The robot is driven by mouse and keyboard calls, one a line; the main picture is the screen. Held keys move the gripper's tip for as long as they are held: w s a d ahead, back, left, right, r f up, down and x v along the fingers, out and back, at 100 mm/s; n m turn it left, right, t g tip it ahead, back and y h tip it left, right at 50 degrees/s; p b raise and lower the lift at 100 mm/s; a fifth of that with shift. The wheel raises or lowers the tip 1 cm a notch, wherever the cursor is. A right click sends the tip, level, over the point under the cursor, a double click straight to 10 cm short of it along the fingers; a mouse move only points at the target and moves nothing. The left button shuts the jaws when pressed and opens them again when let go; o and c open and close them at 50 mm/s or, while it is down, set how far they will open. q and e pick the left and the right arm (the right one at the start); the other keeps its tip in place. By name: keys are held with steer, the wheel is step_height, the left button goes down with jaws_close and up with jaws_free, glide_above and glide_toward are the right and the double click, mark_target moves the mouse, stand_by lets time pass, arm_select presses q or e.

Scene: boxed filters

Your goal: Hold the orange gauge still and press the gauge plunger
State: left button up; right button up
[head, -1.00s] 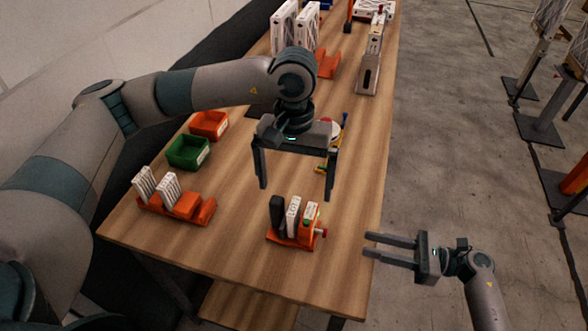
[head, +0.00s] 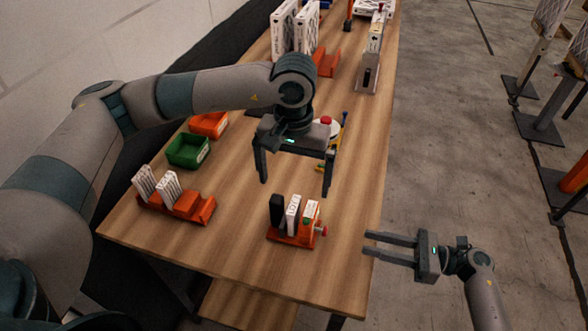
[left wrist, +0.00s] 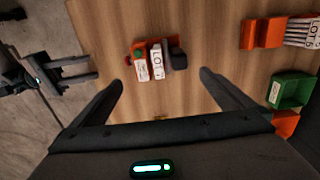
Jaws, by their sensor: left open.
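The orange gauge (head: 290,240) stands on the table near its front right. It has a black block and two white, label-bearing pieces upright in it, and a red plunger (head: 323,231) on its right side. The gauge also shows in the left wrist view (left wrist: 139,47), ahead of the fingertips. My left gripper (head: 296,180) is open and empty, above and behind the gauge, not touching it. My right gripper (head: 368,243) is open and empty beyond the table's right edge, its fingers pointing left toward the plunger with a gap between.
An orange rack (head: 188,205) with white filters stands to the left. Green (head: 188,152) and orange (head: 209,124) bins are behind it. A red button (head: 326,120) shows behind my left gripper. Larger white filters (head: 284,28) stand at the back. Wood around the gauge is clear.

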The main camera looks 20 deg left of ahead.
mark_target(305, 237)
arm_select(q)
step_height(305, 237, down, 14)
steer(key=shift+f, duration=0.2)
stand_by(0.4)
steer(key=c, duration=1.2)
arm_select(e)
jaws_close()
stand_by(1.0)
